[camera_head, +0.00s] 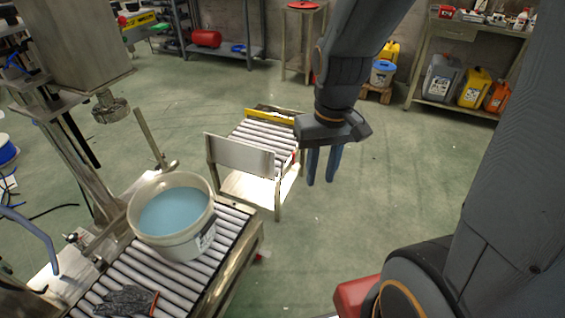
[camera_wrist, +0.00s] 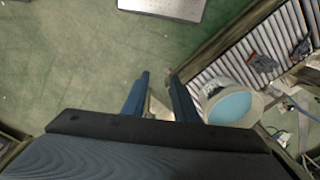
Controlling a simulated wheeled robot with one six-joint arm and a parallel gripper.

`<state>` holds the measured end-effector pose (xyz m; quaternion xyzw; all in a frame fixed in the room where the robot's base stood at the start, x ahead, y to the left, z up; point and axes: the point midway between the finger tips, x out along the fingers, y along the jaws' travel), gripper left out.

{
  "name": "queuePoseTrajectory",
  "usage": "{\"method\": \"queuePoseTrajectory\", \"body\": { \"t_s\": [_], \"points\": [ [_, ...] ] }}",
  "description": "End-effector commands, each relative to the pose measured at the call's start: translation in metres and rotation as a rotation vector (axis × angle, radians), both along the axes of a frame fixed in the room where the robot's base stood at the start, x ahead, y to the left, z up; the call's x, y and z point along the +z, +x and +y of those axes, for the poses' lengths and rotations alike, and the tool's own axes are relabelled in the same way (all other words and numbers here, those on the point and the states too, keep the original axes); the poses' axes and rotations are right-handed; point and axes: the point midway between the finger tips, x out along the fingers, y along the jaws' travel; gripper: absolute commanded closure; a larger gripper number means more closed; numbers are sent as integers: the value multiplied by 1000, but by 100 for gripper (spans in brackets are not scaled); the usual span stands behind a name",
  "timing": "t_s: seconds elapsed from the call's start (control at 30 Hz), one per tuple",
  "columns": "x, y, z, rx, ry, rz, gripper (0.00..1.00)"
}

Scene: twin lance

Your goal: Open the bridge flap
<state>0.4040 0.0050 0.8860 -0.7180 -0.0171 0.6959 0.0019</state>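A pale grey metal plate (camera_head: 240,156), which looks like the bridge flap, is set steeply across the near end of a short roller conveyor (camera_head: 265,132). A floor gap separates it from the nearer roller conveyor (camera_head: 228,262). My gripper (camera_head: 323,180) hangs to the right of the plate in the head view, fingers pointing down. Its two blue fingers are apart with nothing between them; the wrist view also shows them (camera_wrist: 158,88) apart. A light plate (camera_wrist: 165,5) is cut off at the top of the wrist view; I cannot tell whether it is the flap.
A white bucket of blue liquid (camera_head: 182,246) stands on the nearer conveyor, with grey gloves (camera_head: 126,301) in front. A filling machine (camera_head: 75,45) rises at left. Shelves and canisters (camera_head: 442,79) line the back. The floor right of the short conveyor is clear.

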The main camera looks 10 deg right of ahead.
Motion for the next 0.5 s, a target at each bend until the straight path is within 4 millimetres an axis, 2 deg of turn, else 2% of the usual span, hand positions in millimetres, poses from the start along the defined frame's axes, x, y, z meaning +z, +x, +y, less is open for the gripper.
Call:
{"method": "queuePoseTrajectory", "body": {
  "t_s": [0.03, 0.27, 0.3, 0.37, 0.5],
  "points": [
    [-15, 23, 1, 11, 13, -4, 74],
    [-86, 151, 3, 92, 85, -70, 74],
    [-100, 174, 3, 106, 95, -86, 74],
    [-123, 207, 1, 129, 108, -108, 74],
    [-181, 279, -4, 179, 136, -165, 74]
  ]
}}
